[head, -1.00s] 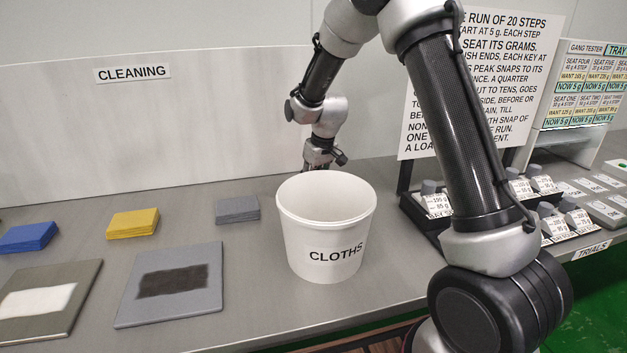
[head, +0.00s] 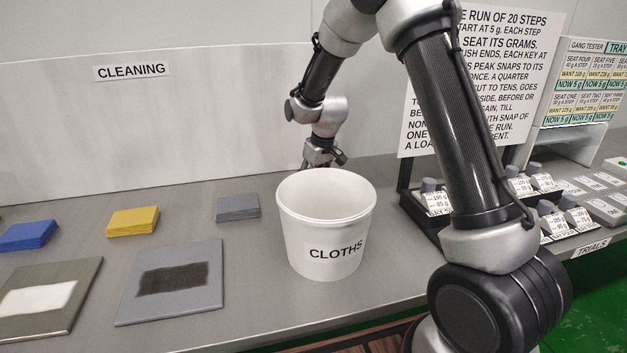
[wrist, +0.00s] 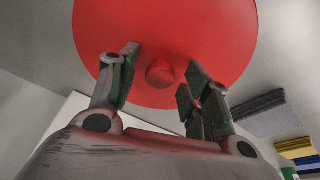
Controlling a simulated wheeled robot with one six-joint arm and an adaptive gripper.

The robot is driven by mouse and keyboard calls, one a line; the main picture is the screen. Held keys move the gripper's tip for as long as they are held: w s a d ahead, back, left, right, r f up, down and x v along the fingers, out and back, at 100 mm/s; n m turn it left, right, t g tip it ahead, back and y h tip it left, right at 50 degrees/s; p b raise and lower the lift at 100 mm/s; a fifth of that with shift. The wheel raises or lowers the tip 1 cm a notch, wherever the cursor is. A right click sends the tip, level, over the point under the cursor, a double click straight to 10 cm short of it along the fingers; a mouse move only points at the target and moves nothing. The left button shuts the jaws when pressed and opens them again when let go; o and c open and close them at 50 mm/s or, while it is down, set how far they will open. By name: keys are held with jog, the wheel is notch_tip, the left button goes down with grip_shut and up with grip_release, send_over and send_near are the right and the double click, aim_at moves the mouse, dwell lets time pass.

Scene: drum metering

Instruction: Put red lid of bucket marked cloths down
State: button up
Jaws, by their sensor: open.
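The white bucket marked CLOTHS (head: 322,236) stands upright on the bench, open at the top with no lid on it. In the wrist view the round red lid (wrist: 215,35) fills the upper middle, its small red knob (wrist: 160,72) facing me. My gripper (wrist: 163,64) is open, with one finger on each side of the knob and gaps between. In the head view my gripper (head: 324,160) is low behind the bucket, its tips partly hidden by the rim. The lid is hidden there. I cannot tell for certain that it lies flat on the bench.
Blue (head: 28,236), yellow (head: 133,221) and grey (head: 238,208) cloth stacks lie left of the bucket. Two flat panels (head: 205,298) lie in front of them. Black trays with weights (head: 425,215) stand to the right. A back panel marked CLEANING (head: 60,130) rises behind.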

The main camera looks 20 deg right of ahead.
jog(key=v, duration=1.2)
jog(key=s+d+r+m+t, duration=0.1)
jog(key=s+d+r, duration=0.35)
jog(key=s, duration=0.25)
jog(key=s+d+r+m, duration=0.1)
jog(key=s+d+r, duration=0.2)
jog(key=s+r, duration=0.35)
jog(key=s+d+f+m, duration=0.1)
jog(key=s+d, duration=0.2)
jog(key=s, duration=0.7)
jog(key=s+d+m+h, duration=0.1)
jog(key=s+d, duration=0.2)
jog(key=s, duration=0.8)
jog(key=shift+s+f+m, duration=0.2)
jog(key=shift+f+m, duration=0.1)
jog(key=shift+f, duration=0.1)
